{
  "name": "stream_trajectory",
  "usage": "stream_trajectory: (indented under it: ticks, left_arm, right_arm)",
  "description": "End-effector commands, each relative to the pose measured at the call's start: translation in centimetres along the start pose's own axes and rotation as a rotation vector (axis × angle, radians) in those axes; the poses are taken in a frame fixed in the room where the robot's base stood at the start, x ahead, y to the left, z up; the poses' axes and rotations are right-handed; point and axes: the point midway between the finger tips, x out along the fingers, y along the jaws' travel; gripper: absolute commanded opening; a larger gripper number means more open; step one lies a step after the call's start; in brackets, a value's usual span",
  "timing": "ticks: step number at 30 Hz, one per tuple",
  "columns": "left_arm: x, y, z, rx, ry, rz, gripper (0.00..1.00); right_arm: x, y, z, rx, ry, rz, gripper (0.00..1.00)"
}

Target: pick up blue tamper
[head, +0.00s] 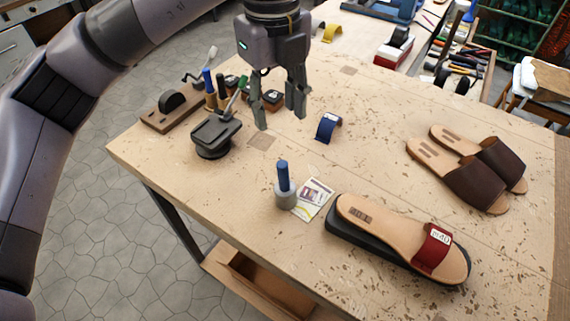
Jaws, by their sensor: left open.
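The blue tamper (283,178) stands upright on the workbench, with a blue handle and a round grey base, near the front middle. My left gripper (279,111) is open and empty, pointing down above the bench. In the picture it is above the tamper, farther back and apart from it. Nothing hides the tamper. My right gripper is not in view.
A sandal with a red strap (431,250) lies right of the tamper, and a printed card (313,197) just beside it. A blue strap piece (328,127), a black clamp-like tool (214,134) and brown sandals (475,179) are also on the workbench (375,165).

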Motion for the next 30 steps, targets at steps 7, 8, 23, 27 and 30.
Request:
stream_trajectory:
  ticks: [7, 8, 23, 27, 30]
  left_arm:
    - [4.0, 0.1, 0.0, 0.001, 0.001, 0.006, 0.42]
    - [4.7, 0.2, -0.1, 0.001, 0.003, 0.007, 0.42]
    - [12.0, 0.0, 0.0, 0.002, -0.001, 0.002, 0.42]
    - [13.3, -0.2, -0.1, 0.002, 0.002, 0.005, 0.42]
    - [14.9, -0.4, 0.0, 0.001, 0.003, 0.005, 0.42]
  right_arm:
    - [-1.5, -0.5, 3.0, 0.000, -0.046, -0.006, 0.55]
    - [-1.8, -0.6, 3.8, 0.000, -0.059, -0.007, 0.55]
    - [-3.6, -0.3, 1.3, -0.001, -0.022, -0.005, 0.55]
    - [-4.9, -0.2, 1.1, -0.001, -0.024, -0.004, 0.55]
    - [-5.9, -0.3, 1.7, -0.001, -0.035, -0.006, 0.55]
